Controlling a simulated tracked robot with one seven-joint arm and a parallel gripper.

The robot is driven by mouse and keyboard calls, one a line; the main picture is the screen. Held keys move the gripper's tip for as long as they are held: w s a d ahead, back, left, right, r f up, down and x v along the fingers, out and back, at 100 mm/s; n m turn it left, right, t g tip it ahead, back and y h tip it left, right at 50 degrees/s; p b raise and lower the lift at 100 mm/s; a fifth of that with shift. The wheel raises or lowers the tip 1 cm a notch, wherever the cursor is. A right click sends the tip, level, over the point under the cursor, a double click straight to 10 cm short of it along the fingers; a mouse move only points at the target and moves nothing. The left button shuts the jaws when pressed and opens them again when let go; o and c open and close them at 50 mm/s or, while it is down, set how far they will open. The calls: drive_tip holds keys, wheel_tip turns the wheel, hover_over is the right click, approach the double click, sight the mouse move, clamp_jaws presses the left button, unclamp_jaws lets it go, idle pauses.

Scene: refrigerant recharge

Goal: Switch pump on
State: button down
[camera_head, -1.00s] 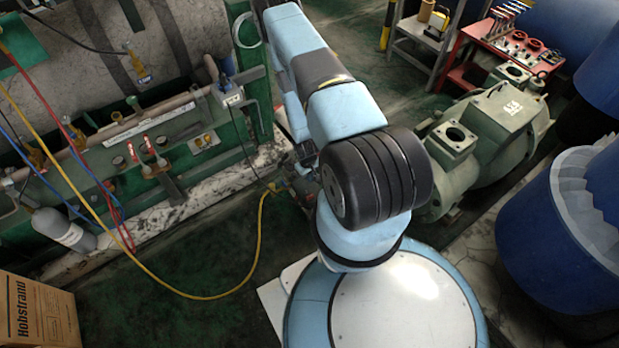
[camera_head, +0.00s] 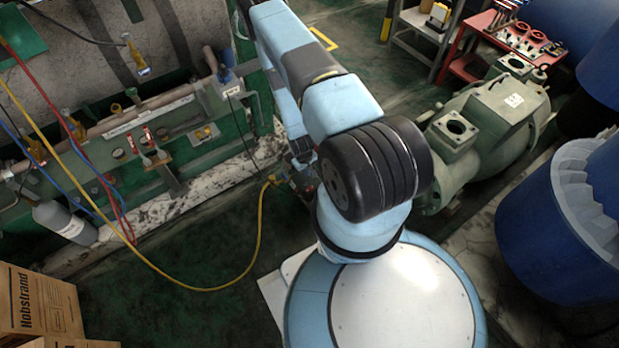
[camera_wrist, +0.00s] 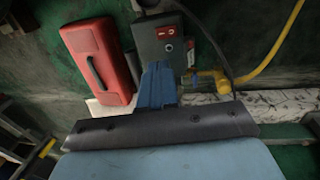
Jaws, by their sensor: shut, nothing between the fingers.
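In the wrist view a dark grey-green box with a red rocker switch (camera_wrist: 166,32) on its face lies just beyond my gripper. I take this box for the pump (camera_wrist: 150,47). A round dark knob or port sits below the switch. My gripper (camera_wrist: 159,68) shows as blue fingers, shut and empty, pointing at the box below the switch. I cannot tell whether the fingertips touch it. The switch's position is too small to read. In the head view my arm hides the gripper and most of the pump.
A yellow hose (camera_head: 258,235) runs to brass fittings beside the pump. A red case (camera_wrist: 97,55) lies left of the pump in the wrist view. A green compressor (camera_head: 490,125) stands right of my arm, and a tank rack with red-handled valves (camera_head: 150,145) stands left.

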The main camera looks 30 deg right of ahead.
sight(312, 187)
drive_tip(key=f, duration=0.4)
drive_tip(key=d+f, duration=0.1)
drive_tip(key=f, duration=0.8)
drive_tip(key=shift+d+f, duration=0.15)
drive_tip(key=shift+d, duration=0.25)
